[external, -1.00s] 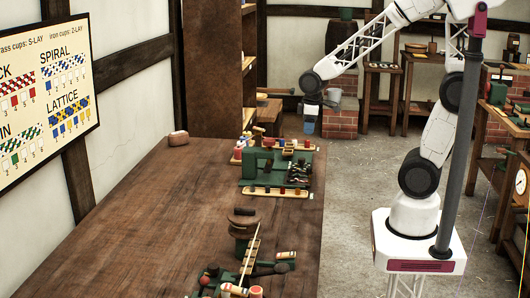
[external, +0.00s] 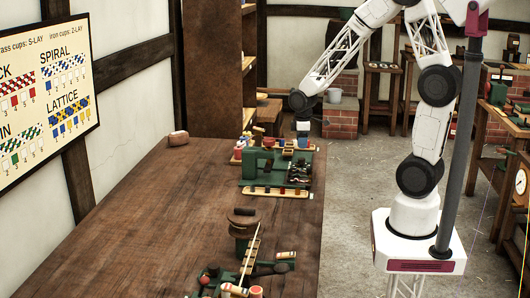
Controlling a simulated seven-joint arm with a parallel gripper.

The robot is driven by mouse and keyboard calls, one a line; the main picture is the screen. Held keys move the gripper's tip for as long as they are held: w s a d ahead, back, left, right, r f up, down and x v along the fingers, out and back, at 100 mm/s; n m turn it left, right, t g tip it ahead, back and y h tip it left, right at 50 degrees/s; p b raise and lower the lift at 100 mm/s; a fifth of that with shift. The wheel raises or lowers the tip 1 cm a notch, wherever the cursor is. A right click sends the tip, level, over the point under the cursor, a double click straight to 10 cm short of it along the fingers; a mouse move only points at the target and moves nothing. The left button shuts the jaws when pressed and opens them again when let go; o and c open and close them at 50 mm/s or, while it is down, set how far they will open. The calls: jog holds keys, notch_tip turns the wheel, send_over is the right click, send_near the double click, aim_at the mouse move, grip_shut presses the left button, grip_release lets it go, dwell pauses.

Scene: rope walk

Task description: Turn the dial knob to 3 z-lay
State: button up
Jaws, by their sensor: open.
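A green machine (external: 260,163) stands at the far end of the workbench, with dark round parts and small colored pieces on and around it. I cannot make out the dial knob or any 3 z-lay marking at this size. My gripper (external: 303,141) points down over the back right part of this machine, close to the small pieces there. It is open and looks empty. Whether it touches anything is too small to tell.
A wooden spool (external: 243,222) and a second green device (external: 240,278) stand nearer. The bench's left part (external: 130,215) is clear.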

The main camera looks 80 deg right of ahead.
aim_at(301, 159)
jog(key=shift+f, duration=0.15)
jog(key=shift+f, duration=3.75)
jog(key=c, duration=0.9)
